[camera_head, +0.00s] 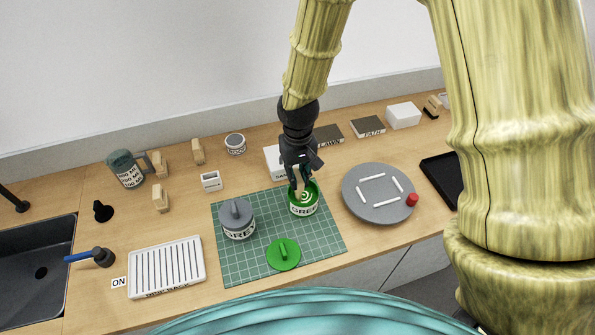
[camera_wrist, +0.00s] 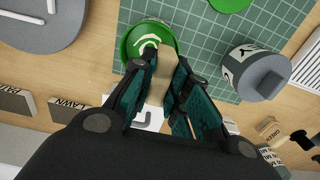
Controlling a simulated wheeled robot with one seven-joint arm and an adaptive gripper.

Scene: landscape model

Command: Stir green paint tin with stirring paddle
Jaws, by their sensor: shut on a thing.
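The green paint tin (camera_head: 304,206) stands open on the green cutting mat (camera_head: 325,244), with a pale swirl on its paint. In the wrist view its green rim (camera_wrist: 127,44) shows at the top. My gripper (camera_head: 299,184) is above the tin, shut on the stirring paddle (camera_wrist: 160,80), a light wooden piece. The paddle's lower end reaches over or into the tin; its depth in the paint cannot be told. A round green lid (camera_head: 284,254) with a handle lies on the mat in front of the tin.
A lidded grey tin (camera_head: 237,220) stands left of the green tin on the mat. A grey turntable (camera_head: 378,192) with a red knob is to the right. A drying rack (camera_head: 167,266) is front left. Dark labelled boxes (camera_head: 368,127) stand behind.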

